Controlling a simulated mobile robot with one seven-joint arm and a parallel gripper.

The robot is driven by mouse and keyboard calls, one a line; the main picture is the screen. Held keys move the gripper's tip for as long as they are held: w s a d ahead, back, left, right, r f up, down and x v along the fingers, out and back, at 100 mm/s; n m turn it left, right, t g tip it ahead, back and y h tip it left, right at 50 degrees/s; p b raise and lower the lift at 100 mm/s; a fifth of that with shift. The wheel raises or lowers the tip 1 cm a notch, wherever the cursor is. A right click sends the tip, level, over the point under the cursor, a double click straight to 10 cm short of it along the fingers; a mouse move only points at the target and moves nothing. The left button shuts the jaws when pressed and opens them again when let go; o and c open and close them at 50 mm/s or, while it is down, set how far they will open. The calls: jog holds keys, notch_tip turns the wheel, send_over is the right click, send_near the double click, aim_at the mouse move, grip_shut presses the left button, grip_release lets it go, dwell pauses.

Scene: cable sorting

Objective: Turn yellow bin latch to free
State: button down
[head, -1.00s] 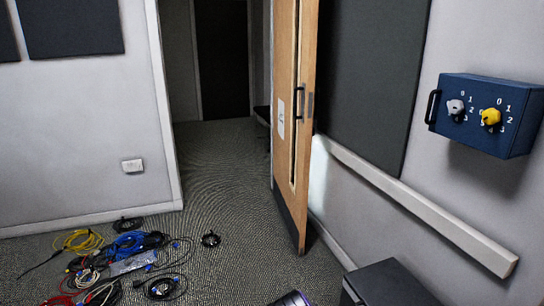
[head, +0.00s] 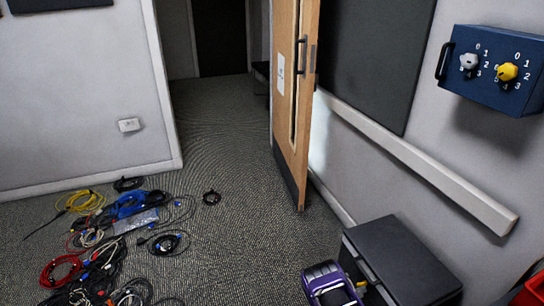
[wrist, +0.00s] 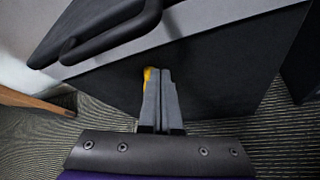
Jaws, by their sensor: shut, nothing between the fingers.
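A small yellow piece, apparently the latch (wrist: 149,76), shows on the black front of the dark bin (wrist: 215,75) in the wrist view. It is mostly hidden behind my gripper (wrist: 160,74). My gripper's two grey fingers are shut together with nothing between them, and their tips are at the yellow piece, just to its right. I cannot tell whether they touch it. In the head view the bin (head: 400,257) stands at the lower right, and a bit of yellow (head: 361,284) shows by its front, beside my purple arm. The latch's angle and markings are hidden.
A black bar handle (wrist: 112,36) crosses above the fingers in the wrist view. A blue wall box (head: 490,70) carries grey and yellow numbered knobs. Coiled cables (head: 125,240) lie on the floor at left. A red object (head: 530,290) is at far right. The middle floor is clear.

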jog(key=shift+w+d, duration=0.15)
jog(key=shift+d, duration=0.25)
jog(key=shift+w+a+f, duration=0.1)
jog(key=shift+w+f, duration=0.15)
dwell(0.5)
jog(key=shift+w+a+r, duration=0.1)
jog(key=shift+w+r, duration=0.1)
jog(key=shift+w+a+r, duration=0.15)
jog(key=shift+w+r, duration=0.15)
jog(key=shift+w, duration=0.1)
dwell(0.3)
jog(key=shift+s+r+p, duration=0.1)
jog(key=shift+r+p, duration=0.25)
jog(key=shift+s+a+p, duration=0.1)
jog(key=shift+s+a, duration=0.25)
jog(key=shift+a, duration=0.55)
jog(key=shift+s+a+p, duration=0.15)
jog(key=shift+s+a, duration=0.2)
jog(key=shift+a, duration=0.6)
jog(key=shift+s+a+p, duration=0.1)
jog(key=shift+s+a, duration=0.25)
jog(key=shift+a, duration=0.55)
